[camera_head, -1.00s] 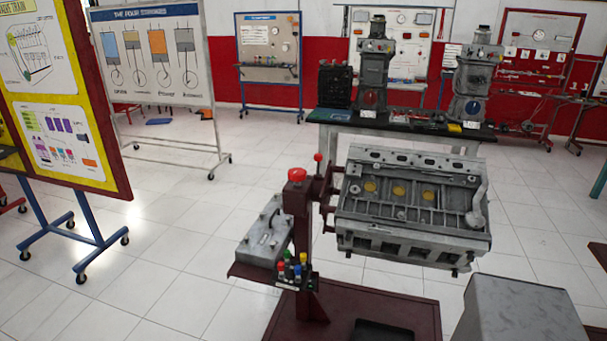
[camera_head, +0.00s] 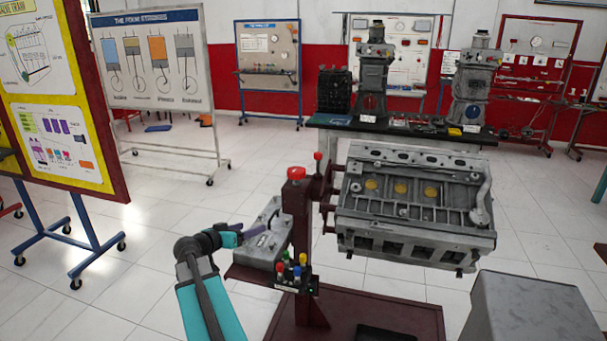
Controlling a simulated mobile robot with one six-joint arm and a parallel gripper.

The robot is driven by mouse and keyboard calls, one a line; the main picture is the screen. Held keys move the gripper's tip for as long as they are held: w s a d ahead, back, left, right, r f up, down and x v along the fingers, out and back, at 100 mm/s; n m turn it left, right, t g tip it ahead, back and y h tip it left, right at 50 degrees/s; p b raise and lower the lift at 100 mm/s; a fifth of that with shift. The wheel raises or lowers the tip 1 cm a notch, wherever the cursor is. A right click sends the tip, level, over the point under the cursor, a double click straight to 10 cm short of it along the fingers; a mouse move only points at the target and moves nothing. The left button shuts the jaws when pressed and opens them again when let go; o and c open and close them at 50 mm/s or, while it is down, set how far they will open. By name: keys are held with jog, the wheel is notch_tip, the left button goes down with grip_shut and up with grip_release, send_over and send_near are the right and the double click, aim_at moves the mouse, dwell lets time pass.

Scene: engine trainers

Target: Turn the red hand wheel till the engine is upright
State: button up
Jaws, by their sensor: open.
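The engine (camera_head: 410,213) is a grey block held on the right side of a dark red stand (camera_head: 297,222). It lies tilted, with its face with several yellow round spots turned up and towards me. A red round part (camera_head: 296,173), which looks like the hand wheel, sits on top of the stand's post. A small red knob on a rod (camera_head: 318,156) stands just right of it. My gripper (camera_head: 248,233) is open, left of the post and lower than the red part, in front of a grey part on the stand's shelf. It appears apart from the wheel.
The shelf carries a grey metal part (camera_head: 265,243) and several coloured knobs (camera_head: 291,270) at its front. A grey box (camera_head: 525,308) stands at lower right. A poster board (camera_head: 60,100) is at left. A bench (camera_head: 420,128) with engine models stands behind. Open floor lies left.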

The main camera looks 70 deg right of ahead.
aim_at(304, 168)
jog(key=s+d+r+m+g+h, duration=0.1)
jog(key=s+d+r, duration=0.1)
jog(key=r, duration=0.3)
jog(key=s+d+r+m+h, duration=0.1)
jog(key=s+d+r+m, duration=0.1)
jog(key=r, duration=0.3)
jog(key=s+d+r+m+g+h+b, duration=0.1)
jog(key=s+d+r, duration=0.3)
jog(key=r, duration=0.1)
jog(key=shift+s+g, duration=0.25)
jog(key=shift+g, duration=0.05)
jog(key=shift+r, duration=0.1)
jog(key=p+x, duration=0.4)
jog(key=x, duration=0.9)
jog(key=shift+d, duration=0.4)
jog(key=c, duration=1)
jog(key=shift+c, duration=0.2)
jog(key=shift+f+t+b, duration=0.25)
jog(key=shift+t+b, duration=0.35)
jog(key=shift+b, duration=0.7)
